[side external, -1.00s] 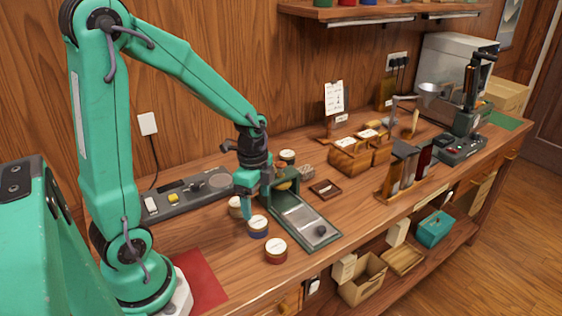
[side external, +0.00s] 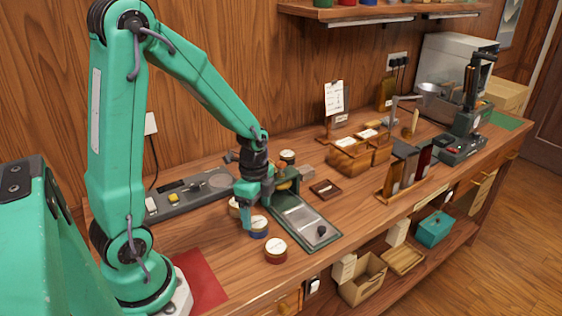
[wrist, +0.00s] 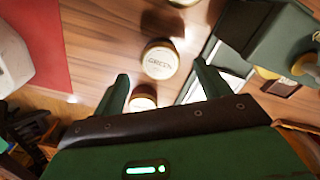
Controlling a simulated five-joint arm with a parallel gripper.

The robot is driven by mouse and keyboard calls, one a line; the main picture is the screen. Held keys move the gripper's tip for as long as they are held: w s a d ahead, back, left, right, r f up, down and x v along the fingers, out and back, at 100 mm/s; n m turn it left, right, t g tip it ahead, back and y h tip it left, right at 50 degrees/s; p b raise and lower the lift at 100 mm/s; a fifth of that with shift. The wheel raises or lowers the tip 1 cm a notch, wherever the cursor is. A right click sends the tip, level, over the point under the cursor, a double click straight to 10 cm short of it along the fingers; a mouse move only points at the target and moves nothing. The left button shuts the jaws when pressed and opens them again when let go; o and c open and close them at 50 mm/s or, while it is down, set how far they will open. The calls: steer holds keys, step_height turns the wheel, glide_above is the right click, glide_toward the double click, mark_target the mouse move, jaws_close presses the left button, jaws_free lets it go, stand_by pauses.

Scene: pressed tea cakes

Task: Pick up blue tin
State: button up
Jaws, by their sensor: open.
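The blue tin (side external: 259,228), with a white lid, stands upright on the bench in the side view. My gripper (side external: 249,222) is open, its fingers low at the tin's left; I cannot tell if they touch it. In the wrist view a round lid, seemingly lettered GREEN (wrist: 160,60), lies just beyond and between the spread fingertips of my gripper (wrist: 161,70). By position it seems to be the blue tin, but its side colour is hidden there. Nothing is held.
A red tin (side external: 276,251) stands in front, a pale-banded tin (side external: 234,207) behind, partly hidden by my gripper. A green-framed device (side external: 305,221) is close on the right. A red mat (side external: 200,280) lies left with clear bench between.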

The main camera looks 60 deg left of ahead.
mark_target(258, 222)
steer(key=shift+f, duration=2.6)
steer(key=shift+c, duration=0.2)
steer(key=c, duration=1)
